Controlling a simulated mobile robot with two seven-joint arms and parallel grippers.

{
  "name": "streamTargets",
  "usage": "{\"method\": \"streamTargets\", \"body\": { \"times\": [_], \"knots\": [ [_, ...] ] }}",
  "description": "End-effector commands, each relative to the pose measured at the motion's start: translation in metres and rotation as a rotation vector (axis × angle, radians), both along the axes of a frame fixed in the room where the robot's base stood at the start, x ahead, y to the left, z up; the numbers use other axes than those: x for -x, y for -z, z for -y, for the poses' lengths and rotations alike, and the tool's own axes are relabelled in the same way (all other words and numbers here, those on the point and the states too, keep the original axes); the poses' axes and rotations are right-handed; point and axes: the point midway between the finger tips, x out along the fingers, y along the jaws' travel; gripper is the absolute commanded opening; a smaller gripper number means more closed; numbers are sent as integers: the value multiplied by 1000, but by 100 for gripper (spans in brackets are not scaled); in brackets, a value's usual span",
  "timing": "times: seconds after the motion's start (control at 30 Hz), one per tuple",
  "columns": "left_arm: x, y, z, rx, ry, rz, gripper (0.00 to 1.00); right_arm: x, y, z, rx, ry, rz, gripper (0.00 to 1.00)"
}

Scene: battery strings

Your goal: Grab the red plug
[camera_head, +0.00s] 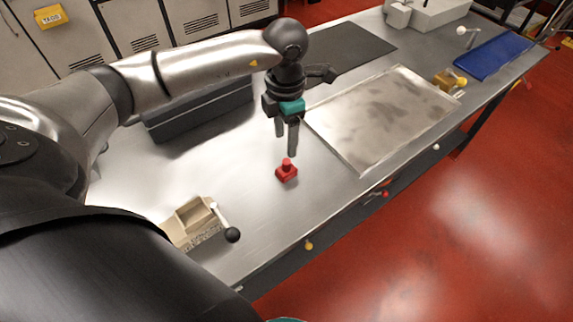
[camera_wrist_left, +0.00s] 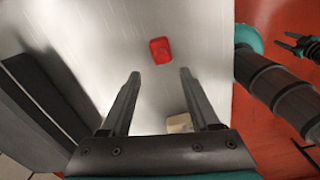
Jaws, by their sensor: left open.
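The red plug (camera_head: 286,172) stands on the bare steel tabletop, a square red base with a short knob on top. My left gripper (camera_head: 286,146) is open and empty above it, fingers pointing down, with a gap between the fingertips and the plug. In the left wrist view the red plug (camera_wrist_left: 160,50) lies just past the fingertips of my left gripper (camera_wrist_left: 159,73), roughly centred between them. My right gripper (camera_wrist_left: 292,43) shows small at the right edge of the left wrist view, away over the red floor; its opening is unclear.
A beige block with a black-knobbed lever (camera_head: 192,222) sits near the table's front left. A grey box (camera_head: 200,108) stands behind, and a scuffed metal plate (camera_head: 385,115) lies to the right. A blue mat (camera_head: 493,54) lies farther right. Bare tabletop surrounds the plug.

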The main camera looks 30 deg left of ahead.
Motion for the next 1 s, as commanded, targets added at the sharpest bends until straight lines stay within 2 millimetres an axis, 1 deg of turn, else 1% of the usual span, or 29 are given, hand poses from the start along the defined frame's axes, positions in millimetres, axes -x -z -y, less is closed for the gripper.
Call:
{"method": "streamTargets", "body": {
  "times": [0.03, 0.1, 0.2, 0.37, 0.43, 0.7, 0.8, 0.93, 0.97, 1.0],
  "knots": [
    [1, 12, 0, 1, -1, -4, 62, 0, 2, -1, -1, 0, 0, 50],
    [0, 21, 1, 3, 0, -2, 62, 0, 3, -1, -2, 0, 0, 50],
    [0, 30, 1, 3, 0, -2, 62, 1, 4, -2, -3, 1, -1, 50],
    [0, 37, 1, 3, 2, 1, 62, 0, 5, -3, -4, 1, 0, 50],
    [1, 43, 1, 3, 1, -2, 62, 0, 5, -4, -5, 1, 0, 50],
    [2, 82, 2, 3, 0, -2, 62, 0, 11, -4, -5, 1, 0, 50],
    [1, 85, 2, 3, 1, 1, 62, 0, 11, -4, -5, 1, 0, 50],
    [1, 85, 2, 3, 2, 1, 62, 0, 11, -4, -5, 1, 0, 50],
    [1, 85, 2, 3, 1, 1, 61, 0, 11, -4, -5, 0, 0, 50],
    [1, 84, 2, 3, 1, 1, 56, 0, 11, -4, -5, 1, 0, 50]
  ]
}}
